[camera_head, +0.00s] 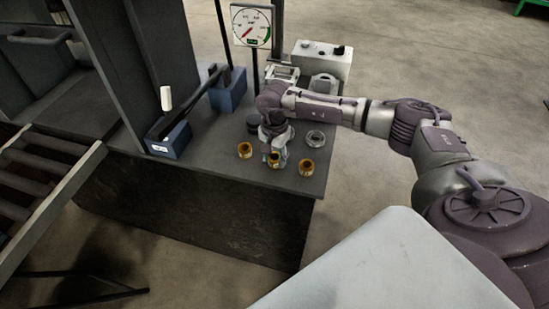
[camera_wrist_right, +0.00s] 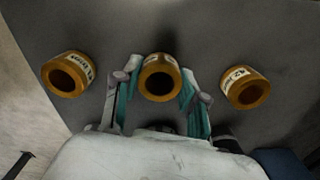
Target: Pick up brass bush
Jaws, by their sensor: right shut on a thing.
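Three brass bushes stand in a row near the front right of the dark bench top. The middle brass bush (camera_head: 273,160) is between the fingers of my right gripper (camera_head: 275,153), which points down and is shut on it. In the right wrist view, the held bush (camera_wrist_right: 159,78) sits between the fingertips of the gripper (camera_wrist_right: 160,92). The left bush in the head view (camera_head: 245,150) and the right bush (camera_head: 307,167) stand free on either side. Both bear pale labels with dark lettering. Whether the held bush touches the bench is hard to tell. My left gripper is out of view.
The bench (camera_head: 215,218) has a round metal ring (camera_head: 316,139) behind the right bush. A dial gauge (camera_head: 251,26) and a pale control box (camera_head: 322,60) stand at the back. The bench's front edge is close.

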